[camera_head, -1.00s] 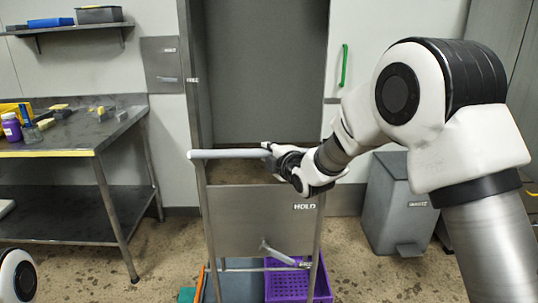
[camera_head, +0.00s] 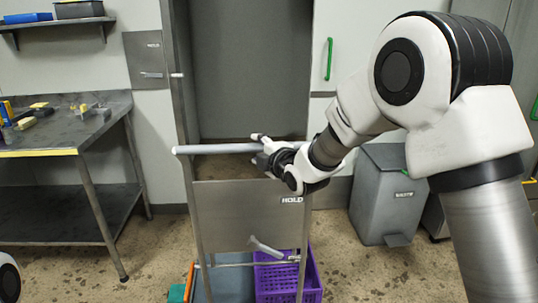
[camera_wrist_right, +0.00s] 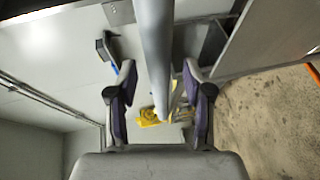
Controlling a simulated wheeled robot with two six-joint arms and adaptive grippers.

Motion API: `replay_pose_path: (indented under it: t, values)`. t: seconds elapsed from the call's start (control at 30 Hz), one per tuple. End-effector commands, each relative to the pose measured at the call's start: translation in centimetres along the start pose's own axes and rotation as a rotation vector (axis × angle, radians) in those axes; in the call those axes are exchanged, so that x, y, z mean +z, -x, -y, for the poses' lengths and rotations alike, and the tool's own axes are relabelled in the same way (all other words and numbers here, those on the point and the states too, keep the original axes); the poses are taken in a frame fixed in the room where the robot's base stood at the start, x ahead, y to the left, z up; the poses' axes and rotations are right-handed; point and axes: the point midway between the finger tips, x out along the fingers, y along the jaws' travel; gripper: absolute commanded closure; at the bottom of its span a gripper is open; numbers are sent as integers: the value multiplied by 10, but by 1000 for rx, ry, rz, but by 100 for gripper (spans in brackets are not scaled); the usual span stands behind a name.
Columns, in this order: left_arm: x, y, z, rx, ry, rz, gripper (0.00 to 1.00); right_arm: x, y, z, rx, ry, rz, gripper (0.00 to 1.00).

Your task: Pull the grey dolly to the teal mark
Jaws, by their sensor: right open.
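The grey dolly is a tall metal-framed cart with a panel marked HOLD (camera_head: 245,215) and a pale grey push bar (camera_head: 215,149) across its top. My right gripper (camera_head: 264,150) is at the right part of the bar, with a finger showing above it. In the right wrist view the bar (camera_wrist_right: 153,45) runs between the spread fingers of the open right gripper (camera_wrist_right: 162,100). A small teal patch (camera_head: 177,293) shows at the lower left of the cart; I cannot tell whether it is the mark. My left gripper is out of view.
A purple crate (camera_head: 285,278) sits low at the cart. A tall grey opening (camera_head: 250,70) stands behind. A steel table (camera_head: 60,133) is at left, and a grey pedal bin (camera_head: 385,200) at right. Bare floor lies between the table and cart.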

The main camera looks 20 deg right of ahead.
Motion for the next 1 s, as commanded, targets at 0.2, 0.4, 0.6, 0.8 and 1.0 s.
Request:
replay_pose_path:
  t: [0.2,0.4,0.6,0.8,1.0]
  values:
    - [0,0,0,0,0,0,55,0,58,-1,0,-3,1,50]
    - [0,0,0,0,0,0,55,0,89,0,0,-2,1,50]
    - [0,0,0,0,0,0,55,0,93,0,0,-1,0,50]
    - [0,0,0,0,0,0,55,0,93,0,0,-1,0,50]
    - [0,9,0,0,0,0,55,2,88,20,-52,-7,3,50]
